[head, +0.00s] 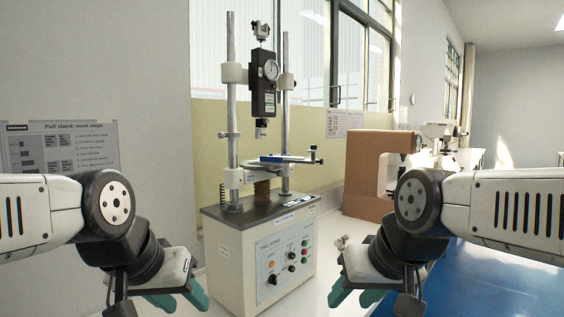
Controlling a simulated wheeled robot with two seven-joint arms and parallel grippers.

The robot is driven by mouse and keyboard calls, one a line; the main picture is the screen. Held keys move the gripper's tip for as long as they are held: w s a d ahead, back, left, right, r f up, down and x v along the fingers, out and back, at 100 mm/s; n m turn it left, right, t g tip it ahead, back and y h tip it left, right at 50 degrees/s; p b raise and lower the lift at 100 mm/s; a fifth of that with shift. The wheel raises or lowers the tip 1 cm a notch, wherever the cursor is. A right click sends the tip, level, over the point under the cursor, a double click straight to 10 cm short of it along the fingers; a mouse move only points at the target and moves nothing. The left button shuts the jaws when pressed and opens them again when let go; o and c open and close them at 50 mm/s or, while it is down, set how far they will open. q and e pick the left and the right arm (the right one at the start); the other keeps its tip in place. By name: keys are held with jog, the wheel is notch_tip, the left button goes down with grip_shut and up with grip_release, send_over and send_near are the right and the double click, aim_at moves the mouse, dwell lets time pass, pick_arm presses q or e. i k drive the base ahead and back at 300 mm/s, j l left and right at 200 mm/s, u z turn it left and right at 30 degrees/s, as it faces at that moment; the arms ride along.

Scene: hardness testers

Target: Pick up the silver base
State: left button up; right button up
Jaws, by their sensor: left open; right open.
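I cannot pick out a silver base for certain. My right gripper (355,294) is open at the lower right, also apart from the stand. Neither holds anything visible. The arms hide part of the work surface.
A small pale object (342,242) shows by the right gripper; I cannot tell what it is. A brown frame-shaped machine (370,170) stands behind to the right. A blue surface (480,285) lies at the lower right. A work-steps sign (62,148) is on the left wall.

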aim_at(273, 160)
jog(key=i+l, duration=0.15)
jog(key=l, duration=0.2)
jog(key=i+l+u, duration=0.2)
jog(key=l, duration=0.25)
jog(key=l+u, duration=0.2)
jog(key=l, duration=0.25)
jog(key=i+l+u, duration=0.2)
jog(key=l, duration=0.3)
jog(key=k, duration=0.1)
